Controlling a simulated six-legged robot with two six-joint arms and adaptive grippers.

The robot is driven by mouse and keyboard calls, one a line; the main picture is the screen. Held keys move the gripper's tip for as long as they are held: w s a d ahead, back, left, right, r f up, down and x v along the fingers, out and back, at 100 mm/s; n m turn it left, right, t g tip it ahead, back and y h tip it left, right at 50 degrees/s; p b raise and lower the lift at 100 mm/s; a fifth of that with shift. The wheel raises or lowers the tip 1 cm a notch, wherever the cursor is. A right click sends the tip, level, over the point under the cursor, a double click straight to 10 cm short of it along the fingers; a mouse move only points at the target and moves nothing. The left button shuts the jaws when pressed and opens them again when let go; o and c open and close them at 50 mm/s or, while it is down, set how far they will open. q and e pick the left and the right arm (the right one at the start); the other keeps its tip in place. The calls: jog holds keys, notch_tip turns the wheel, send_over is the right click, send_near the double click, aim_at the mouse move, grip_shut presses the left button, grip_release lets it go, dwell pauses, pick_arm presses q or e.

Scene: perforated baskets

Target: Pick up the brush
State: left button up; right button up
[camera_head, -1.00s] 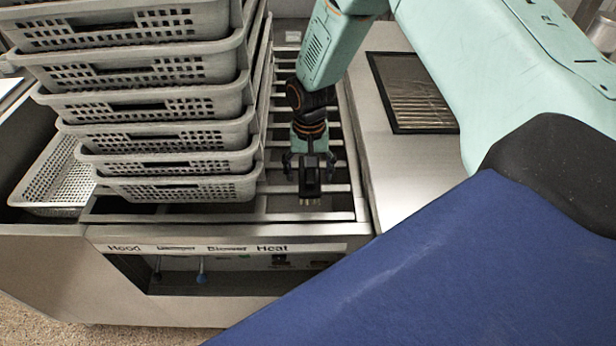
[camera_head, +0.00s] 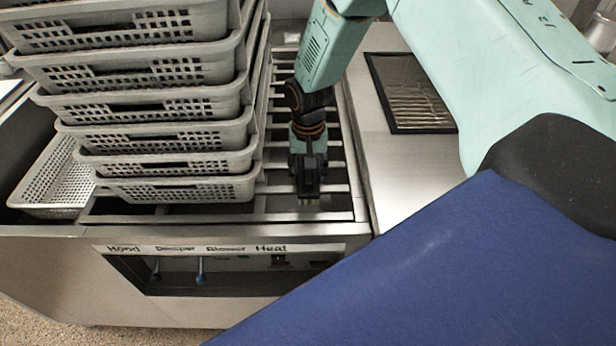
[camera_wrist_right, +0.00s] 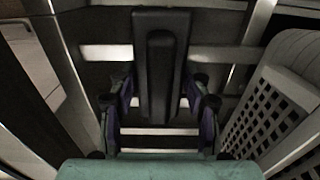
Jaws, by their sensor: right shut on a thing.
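The brush (camera_head: 308,189) is a dark block with a pale bristle edge at its front, over the front part of the slatted metal rack. My right gripper (camera_head: 308,168) comes down from above, and its fingers are closed on the brush's sides. In the right wrist view the brush (camera_wrist_right: 160,60) is a long black block between the two fingers with purple inner faces (camera_wrist_right: 160,104). Whether the brush still touches the slats I cannot tell. My left gripper is not in view.
A tall stack of grey perforated baskets (camera_head: 185,188) stands close on the left of the gripper. Another basket (camera_head: 62,180) sits further left. A flat metal top with a dark-framed panel (camera_head: 412,92) lies on the right. A control panel with knobs (camera_head: 215,270) is in front.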

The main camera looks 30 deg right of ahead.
jog(key=shift+w, duration=0.1)
jog(key=shift+r, duration=0.2)
notch_tip(320, 180, up, 10)
jog(key=shift+f, duration=0.2)
